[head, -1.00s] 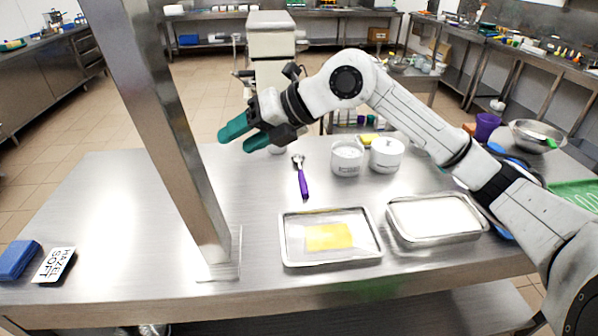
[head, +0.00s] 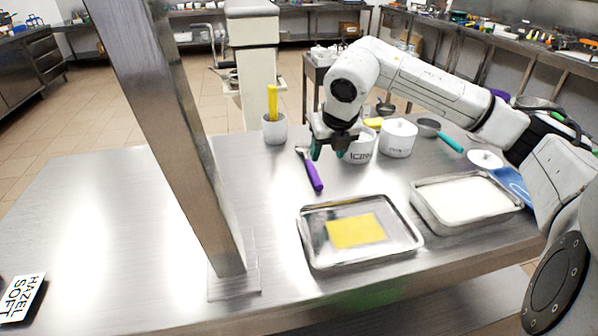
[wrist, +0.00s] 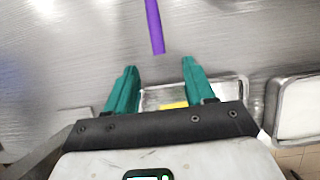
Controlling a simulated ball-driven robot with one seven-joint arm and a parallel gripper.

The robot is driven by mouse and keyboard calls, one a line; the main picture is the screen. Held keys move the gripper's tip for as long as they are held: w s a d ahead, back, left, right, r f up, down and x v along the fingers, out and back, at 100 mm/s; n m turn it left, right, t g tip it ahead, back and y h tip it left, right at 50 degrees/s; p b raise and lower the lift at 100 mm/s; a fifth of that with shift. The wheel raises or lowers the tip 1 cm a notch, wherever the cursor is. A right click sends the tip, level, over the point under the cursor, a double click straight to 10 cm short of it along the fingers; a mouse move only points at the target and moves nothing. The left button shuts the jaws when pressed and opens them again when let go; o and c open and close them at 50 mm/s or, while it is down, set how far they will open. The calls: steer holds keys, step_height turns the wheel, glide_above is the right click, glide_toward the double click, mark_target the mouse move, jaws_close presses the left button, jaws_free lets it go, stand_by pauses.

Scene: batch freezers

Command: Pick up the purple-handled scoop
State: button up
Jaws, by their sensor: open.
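The purple-handled scoop (head: 313,174) lies on the steel table in the head view, its metal head at the far end and its handle toward the near tray. In the wrist view the end of its purple handle (wrist: 154,26) shows ahead of the fingertips, roughly between them; its head is out of that view. My gripper (head: 329,150) is open and empty, with teal fingers, above the table close to the scoop. The fingers also show in the wrist view (wrist: 159,64), apart from the handle.
A steel tray with a yellow sheet (head: 355,230) sits nearer me, beside a white-filled tray (head: 466,195). White tubs (head: 399,138) stand right of my gripper, one partly hidden behind it. A steel post (head: 185,130) rises at left.

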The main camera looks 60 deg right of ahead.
mark_target(316, 177)
steer(key=shift+w+p+x, duration=0.2)
steer(key=shift+p+x, duration=0.05)
steer(key=shift+x, duration=2.85)
steer(key=shift+w+p+x, duration=0.2)
steer(key=shift+p+x, duration=0.05)
steer(key=shift+x, duration=2.9)
steer(key=shift+r, duration=0.1)
jaws_close()
